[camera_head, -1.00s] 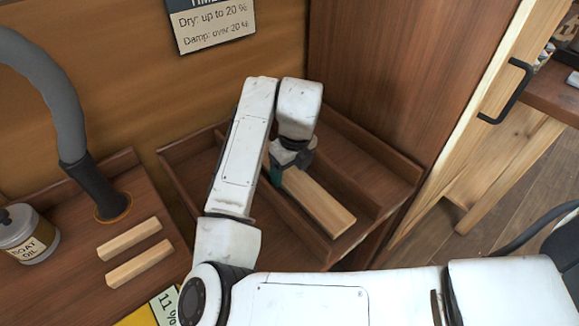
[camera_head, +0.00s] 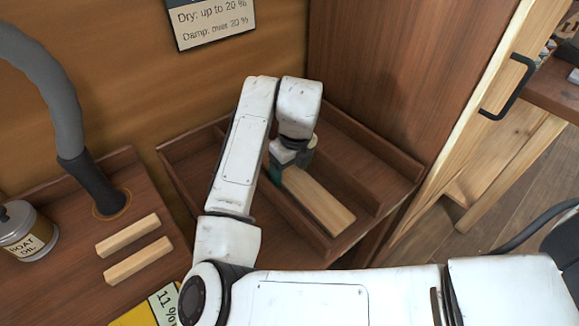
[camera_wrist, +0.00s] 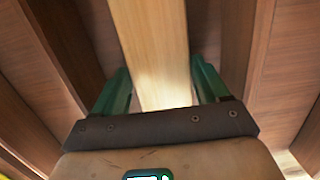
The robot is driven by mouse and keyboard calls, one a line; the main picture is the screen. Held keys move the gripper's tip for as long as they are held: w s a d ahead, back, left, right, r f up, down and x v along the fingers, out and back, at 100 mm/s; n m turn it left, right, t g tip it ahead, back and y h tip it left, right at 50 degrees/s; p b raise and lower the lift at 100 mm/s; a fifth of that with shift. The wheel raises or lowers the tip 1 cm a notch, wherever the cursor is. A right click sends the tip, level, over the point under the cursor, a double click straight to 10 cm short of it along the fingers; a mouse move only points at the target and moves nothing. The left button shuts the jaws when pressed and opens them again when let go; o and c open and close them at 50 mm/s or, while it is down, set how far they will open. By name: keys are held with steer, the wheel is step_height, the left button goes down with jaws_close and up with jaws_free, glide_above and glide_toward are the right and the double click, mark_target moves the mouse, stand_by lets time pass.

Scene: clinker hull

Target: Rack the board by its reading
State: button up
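A long pale board (camera_head: 322,203) lies lengthwise in the dark wooden rack (camera_head: 400,180), between low dividers. My gripper (camera_head: 283,166) is low over the board's far end. In the wrist view, the green fingers of my gripper (camera_wrist: 162,85) stand one on each side of the board (camera_wrist: 155,40). Narrow gaps seem to show beside it, so the fingers look slightly open. My arm hides part of the rack's left side. A yellow meter (camera_head: 135,317) at the bottom edge reads 11 %. The sign (camera_head: 212,20) says dry up to 20 %, damp over 20 %.
Two pale wooden strips (camera_head: 128,235) (camera_head: 138,261) lie on the bench at left. A boat oil tin (camera_head: 27,232) and a grey hose (camera_head: 65,110) stand there. A tall wooden panel (camera_head: 400,70) rises behind the rack; a black handle (camera_head: 510,88) is at right.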

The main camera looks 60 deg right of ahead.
steer(key=o, duration=0.4)
steer(key=shift+o, duration=0.2)
steer(key=shift+r, duration=0.1)
step_height(320, 180, up, 10)
steer(key=s, duration=0.1)
steer(key=shift+s+a+r+p, duration=0.2)
steer(key=shift+s+r+p, duration=0.1)
steer(key=shift+p, duration=0.15)
